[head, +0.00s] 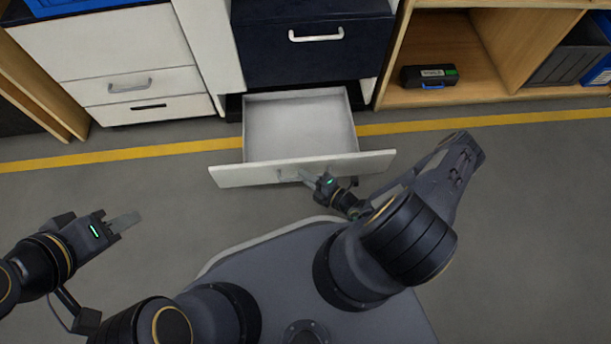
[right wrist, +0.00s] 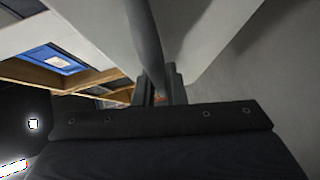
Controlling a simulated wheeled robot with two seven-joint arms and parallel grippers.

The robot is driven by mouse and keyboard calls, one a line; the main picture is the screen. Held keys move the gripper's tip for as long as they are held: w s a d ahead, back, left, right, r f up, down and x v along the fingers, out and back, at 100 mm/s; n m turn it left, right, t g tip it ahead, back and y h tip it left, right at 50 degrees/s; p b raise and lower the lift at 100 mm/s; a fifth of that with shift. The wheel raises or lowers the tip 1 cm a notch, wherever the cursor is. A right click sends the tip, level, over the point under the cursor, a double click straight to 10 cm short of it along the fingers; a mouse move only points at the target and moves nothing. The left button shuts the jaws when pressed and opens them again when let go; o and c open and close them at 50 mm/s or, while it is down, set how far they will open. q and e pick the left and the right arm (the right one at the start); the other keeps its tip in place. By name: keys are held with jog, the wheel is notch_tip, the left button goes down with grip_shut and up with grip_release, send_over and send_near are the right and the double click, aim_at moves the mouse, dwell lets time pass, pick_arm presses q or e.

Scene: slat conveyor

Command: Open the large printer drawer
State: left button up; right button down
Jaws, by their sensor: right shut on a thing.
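The large drawer (head: 300,120) of the dark printer cabinet (head: 313,50) is pulled far out in the head view. Its inside is light grey and empty, and its white front panel (head: 235,176) faces me. My right gripper (head: 304,177) is at the middle of this panel, shut on the drawer handle (head: 281,174). In the right wrist view the handle (right wrist: 146,40) runs as a grey bar down to the jaws (right wrist: 157,88). My left gripper (head: 126,222) is off to the left over the floor, away from the drawer; its finger gap is not clear.
A white cabinet (head: 110,50) with smaller closed drawers stands at the left. A wooden shelf (head: 480,95) at the right holds a black case (head: 430,76). A yellow line (head: 150,153) crosses the grey floor. The floor left and right of the drawer is clear.

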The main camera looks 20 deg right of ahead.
pick_arm(q)
jog(key=shift+s+a, duration=0.1)
jog(key=shift+s, duration=0.2)
pick_arm(e)
jog(key=shift+s, duration=0.25)
jog(key=c, duration=1.8)
grip_release()
jog(key=shift+o, duration=0.2)
jog(key=shift+s, duration=0.1)
